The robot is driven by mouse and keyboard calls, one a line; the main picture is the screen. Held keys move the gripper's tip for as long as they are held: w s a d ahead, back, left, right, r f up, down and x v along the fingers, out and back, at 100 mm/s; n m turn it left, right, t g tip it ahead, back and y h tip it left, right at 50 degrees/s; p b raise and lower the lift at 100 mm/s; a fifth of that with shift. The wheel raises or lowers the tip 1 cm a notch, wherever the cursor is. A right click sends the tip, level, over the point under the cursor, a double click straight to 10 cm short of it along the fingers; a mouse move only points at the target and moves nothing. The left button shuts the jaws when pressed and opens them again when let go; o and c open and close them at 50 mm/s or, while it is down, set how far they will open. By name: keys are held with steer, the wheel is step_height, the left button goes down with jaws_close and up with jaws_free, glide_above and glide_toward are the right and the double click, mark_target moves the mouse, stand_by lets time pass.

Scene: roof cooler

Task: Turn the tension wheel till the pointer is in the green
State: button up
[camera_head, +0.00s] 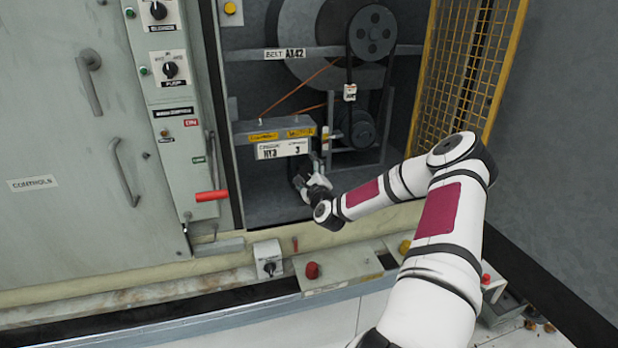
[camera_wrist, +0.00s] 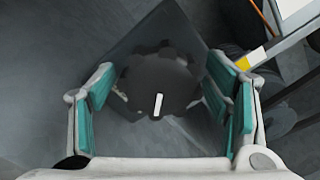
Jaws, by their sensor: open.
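In the wrist view a dark, lobed wheel (camera_wrist: 158,80) with a white mark on its face sits in front of a grey plate. My gripper (camera_wrist: 160,72) is open, with its teal pads on either side of the wheel and visible gaps to it. In the head view my gripper (camera_head: 312,180) is low in the open bay, below the labelled grey box, and the wheel is hard to make out there. A bar with a yellow and white patch (camera_wrist: 250,60) shows at the upper right of the wrist view. I cannot make out a pointer or green zone.
The grey box (camera_head: 272,137) with yellow and white labels is just above my gripper. Belt pulleys (camera_head: 371,35) stand behind, and a yellow mesh guard (camera_head: 470,60) is at the right. A red handle (camera_head: 212,196) juts out at the left. A button box (camera_head: 335,268) lies in front.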

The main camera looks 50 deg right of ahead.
steer(key=v, duration=1.1)
steer(key=shift+s, duration=0.4)
steer(key=shift+a, duration=0.1)
